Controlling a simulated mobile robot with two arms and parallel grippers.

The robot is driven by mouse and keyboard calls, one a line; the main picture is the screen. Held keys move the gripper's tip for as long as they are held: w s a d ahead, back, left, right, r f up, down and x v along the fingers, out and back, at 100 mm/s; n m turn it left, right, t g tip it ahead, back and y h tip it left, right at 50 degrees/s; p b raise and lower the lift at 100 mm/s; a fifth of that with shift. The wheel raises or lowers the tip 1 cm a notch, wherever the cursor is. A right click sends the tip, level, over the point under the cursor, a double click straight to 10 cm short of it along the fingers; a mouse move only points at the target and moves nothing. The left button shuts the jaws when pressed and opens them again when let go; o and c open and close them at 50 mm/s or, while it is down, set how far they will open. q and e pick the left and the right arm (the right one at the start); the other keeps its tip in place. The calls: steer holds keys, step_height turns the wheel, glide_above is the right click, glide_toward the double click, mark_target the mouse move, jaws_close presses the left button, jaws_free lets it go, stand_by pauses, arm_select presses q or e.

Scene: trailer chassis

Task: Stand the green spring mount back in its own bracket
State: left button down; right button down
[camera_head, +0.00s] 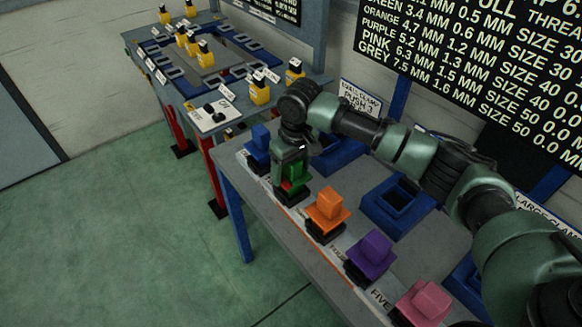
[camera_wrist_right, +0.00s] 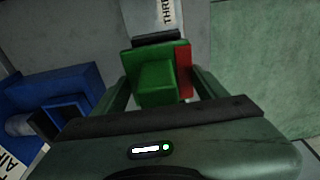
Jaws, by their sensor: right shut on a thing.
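The green spring mount (camera_head: 292,188) stands in the front row of the grey bench, between the blue and orange mounts. It has a green block on a wider green plate with a red strip along one side. My right gripper (camera_head: 290,172) reaches down over it from above and is shut on it. In the right wrist view the green mount (camera_wrist_right: 157,82) sits between the two fingers, with a dark base beyond it near a label reading "THRE". I cannot tell whether it touches the bench. The head view shows several blue brackets (camera_head: 394,203) behind the row. My left gripper is not in view.
The blue mount (camera_head: 259,143), orange mount (camera_head: 328,208), purple mount (camera_head: 371,254) and pink mount (camera_head: 428,301) stand on dark bases along the bench's front edge. A second table (camera_head: 190,93) with yellow items stands at the back left. Green floor is clear at left.

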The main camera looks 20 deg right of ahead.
stand_by(0.3)
steer(key=shift+c, duration=0.7)
jaws_free()
steer(key=shift+f, duration=0.1)
steer(key=r, duration=0.4)
steer(key=s+r+b, duration=0.1)
steer(key=r, duration=0.3)
steer(key=r+b, duration=0.1)
steer(key=r, duration=0.3)
steer(key=shift+s+d+r, duration=0.15)
steer(key=shift+s+d, duration=0.05)
steer(key=shift+s, duration=0.05)
